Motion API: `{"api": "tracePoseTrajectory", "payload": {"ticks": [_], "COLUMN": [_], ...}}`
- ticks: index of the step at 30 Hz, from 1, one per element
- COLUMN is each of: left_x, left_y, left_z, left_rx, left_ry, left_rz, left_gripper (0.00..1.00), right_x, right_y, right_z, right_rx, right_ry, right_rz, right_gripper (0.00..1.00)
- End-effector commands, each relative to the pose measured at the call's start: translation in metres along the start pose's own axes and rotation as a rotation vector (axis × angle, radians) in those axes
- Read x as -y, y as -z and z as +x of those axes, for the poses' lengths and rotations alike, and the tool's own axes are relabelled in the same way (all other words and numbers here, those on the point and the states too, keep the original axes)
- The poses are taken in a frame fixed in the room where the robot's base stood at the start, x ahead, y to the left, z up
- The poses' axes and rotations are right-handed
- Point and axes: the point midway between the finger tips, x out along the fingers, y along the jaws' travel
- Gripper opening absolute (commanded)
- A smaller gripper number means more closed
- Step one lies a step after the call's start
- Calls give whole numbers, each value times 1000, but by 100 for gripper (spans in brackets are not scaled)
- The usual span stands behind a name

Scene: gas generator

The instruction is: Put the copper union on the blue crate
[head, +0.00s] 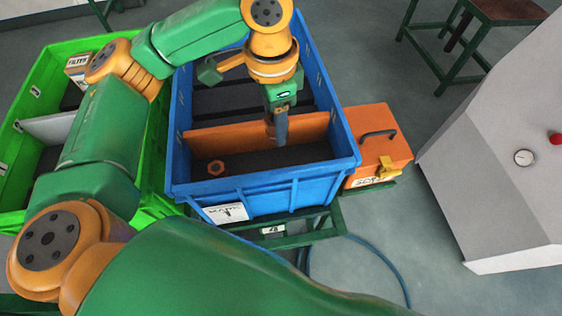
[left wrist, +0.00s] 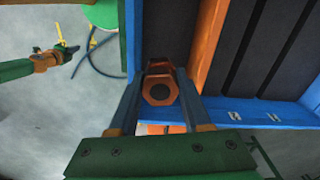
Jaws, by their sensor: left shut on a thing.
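My left gripper (head: 280,128) points down over the blue crate (head: 280,199). In the left wrist view its two fingers (left wrist: 161,100) are shut on a copper-coloured hexagonal piece, the copper union (left wrist: 160,90). In the head view the union is mostly hidden by the fingers.
An orange divider (head: 215,137) crosses the blue crate. A green crate (head: 155,187) stands to the left, with a box inside. An orange toolbox (head: 375,148) adjoins the crate's right side. A blue hose (head: 385,258) lies on the floor. A grey cabinet (head: 500,165) stands at right.

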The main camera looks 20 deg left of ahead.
Motion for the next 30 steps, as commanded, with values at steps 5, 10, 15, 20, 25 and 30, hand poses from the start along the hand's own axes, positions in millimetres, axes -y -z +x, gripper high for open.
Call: {"api": "tracePoseTrajectory", "payload": {"ticks": [5,10,15,20,25,30], "left_x": [4,8,12,13,12,12], "left_y": [14,30,41,44,43,42], "left_z": [1,22,56,74,113,146], "left_rx": [-1,4,13,18,20,20], "left_ry": [-3,-7,-14,-20,-22,-21], "left_rz": [312,726,1078,1209,1222,1222], "left_gripper": [0,0,0,0,0,0], "right_x": [0,2,3,3,3,3], "right_y": [1,0,-2,-2,-2,-2], "right_z": [-4,7,31,36,30,28], "right_rx": [0,-1,-1,-1,-1,-1], "right_ry": [1,3,4,4,4,3], "right_rz": [0,1,1,1,1,1], "right_gripper": [0,0,0,0,0,0]}}
